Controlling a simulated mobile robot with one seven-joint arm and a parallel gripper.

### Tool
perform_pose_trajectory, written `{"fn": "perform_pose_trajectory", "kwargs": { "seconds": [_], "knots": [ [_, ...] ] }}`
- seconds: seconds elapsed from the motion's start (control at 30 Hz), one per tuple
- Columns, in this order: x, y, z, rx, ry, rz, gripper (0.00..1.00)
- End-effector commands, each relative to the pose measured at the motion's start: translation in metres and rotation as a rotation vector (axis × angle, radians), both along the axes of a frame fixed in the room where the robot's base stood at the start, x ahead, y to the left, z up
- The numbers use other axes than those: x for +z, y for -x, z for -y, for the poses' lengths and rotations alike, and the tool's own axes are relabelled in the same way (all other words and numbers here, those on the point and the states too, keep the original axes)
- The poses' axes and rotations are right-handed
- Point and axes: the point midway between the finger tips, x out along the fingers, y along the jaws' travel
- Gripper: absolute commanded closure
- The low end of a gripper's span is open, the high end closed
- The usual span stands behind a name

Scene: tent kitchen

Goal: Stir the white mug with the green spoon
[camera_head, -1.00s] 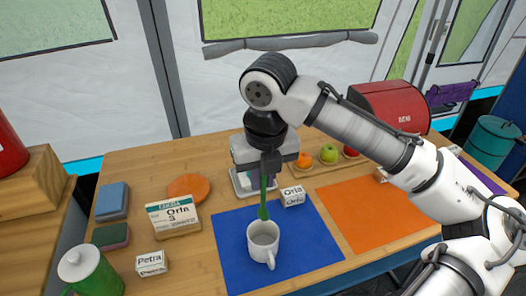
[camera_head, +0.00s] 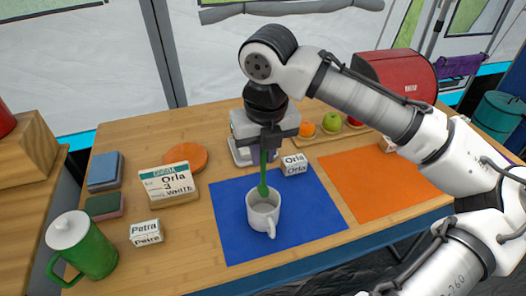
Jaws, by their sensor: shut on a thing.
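A white mug (camera_head: 263,217) stands upright on a blue mat (camera_head: 232,240), its handle toward the front. My gripper (camera_head: 268,145) is above the mug and shut on the upper end of a green spoon (camera_head: 263,179). The spoon hangs nearly upright, and its lower end is at the mug's back rim. I cannot tell clearly whether its tip is inside the mug or just behind the rim.
A small Orla label block (camera_head: 294,164) stands just behind the mug. A bigger Orla card (camera_head: 168,183) and a Petra block (camera_head: 146,233) stand left. A green jug (camera_head: 86,250) is at the front left. An orange mat (camera_head: 375,190) lies clear to the right.

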Motion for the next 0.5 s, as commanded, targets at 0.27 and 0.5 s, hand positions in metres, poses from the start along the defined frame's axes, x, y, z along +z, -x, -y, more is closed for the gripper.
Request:
{"fn": "perform_pose_trajectory", "kwargs": {
  "seconds": [0.27,0.5],
  "knots": [
    [-0.025,0.000,0.000,0.001,-0.001,-0.002,1.00],
    [-0.045,0.000,0.000,0.001,-0.001,-0.002,1.00]
  ]
}}
